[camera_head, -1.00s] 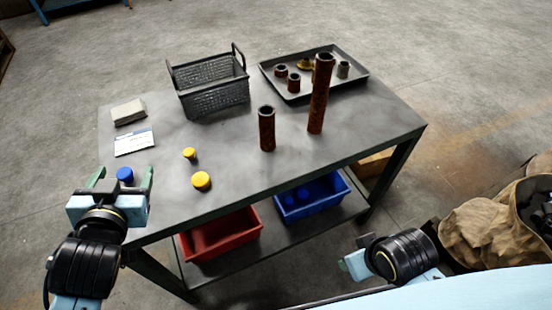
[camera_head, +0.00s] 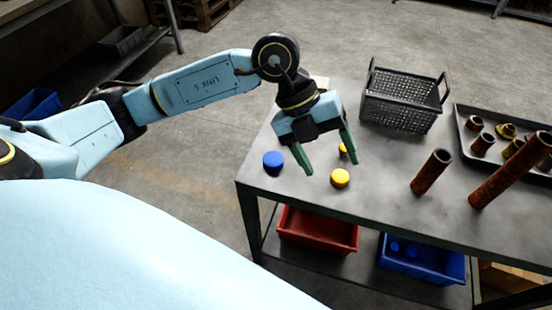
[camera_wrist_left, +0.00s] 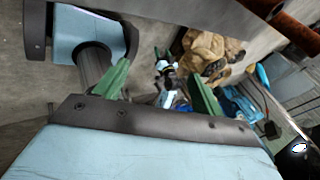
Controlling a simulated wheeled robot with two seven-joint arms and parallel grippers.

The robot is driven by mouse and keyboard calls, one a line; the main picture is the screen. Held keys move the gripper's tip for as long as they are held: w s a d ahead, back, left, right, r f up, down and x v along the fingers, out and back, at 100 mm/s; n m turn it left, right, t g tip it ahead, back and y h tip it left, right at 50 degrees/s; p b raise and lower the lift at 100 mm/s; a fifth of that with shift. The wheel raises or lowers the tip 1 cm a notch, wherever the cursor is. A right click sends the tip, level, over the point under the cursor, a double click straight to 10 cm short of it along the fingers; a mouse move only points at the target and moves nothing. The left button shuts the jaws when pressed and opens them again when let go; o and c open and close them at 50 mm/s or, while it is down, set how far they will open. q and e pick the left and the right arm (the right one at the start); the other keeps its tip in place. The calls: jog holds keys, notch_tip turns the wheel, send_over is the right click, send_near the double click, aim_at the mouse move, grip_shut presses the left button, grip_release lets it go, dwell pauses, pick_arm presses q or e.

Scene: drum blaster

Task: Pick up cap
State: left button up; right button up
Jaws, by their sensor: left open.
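A blue cap (camera_head: 273,161) stands on the table near its left front corner. A yellow cap (camera_head: 340,178) stands to its right, and a second yellow cap (camera_head: 343,149) is partly hidden behind my left gripper's finger. Nothing is between the fingers. In the left wrist view the open fingers (camera_wrist_left: 160,85) show no cap. My right gripper is not clearly in view.
A grey wire basket (camera_head: 400,115) stands at the back. A dark tray (camera_head: 463,140) with several fittings is at the right. A red bin (camera_head: 318,232) and a blue bin (camera_head: 422,262) are on the lower shelf.

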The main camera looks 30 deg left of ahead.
pick_arm(q)
jog(key=w+a+n+y, duration=0.3)
jog(key=a+y, duration=0.4)
jog(key=a, duration=0.6)
jog(key=b, duration=0.2)
send_over(273, 159)
jog(key=shift+t, duration=0.4)
notch_tip(273, 159, down, 8)
jog(key=shift+s+r, duration=0.15)
jog(key=shift+r, duration=0.1)
jog(key=shift+w+f+b, duration=0.2)
jog(key=shift+f+b, duration=0.8)
jog(key=shift+f, duration=1.85)
jog(key=c, duration=1)
pick_arm(e)
jog(key=a+r, duration=0.3)
jog(key=r, duration=0.5)
jog(key=shift+w+a+t+y, duration=0.3)
jog(key=shift+w+a+y, duration=0.1)
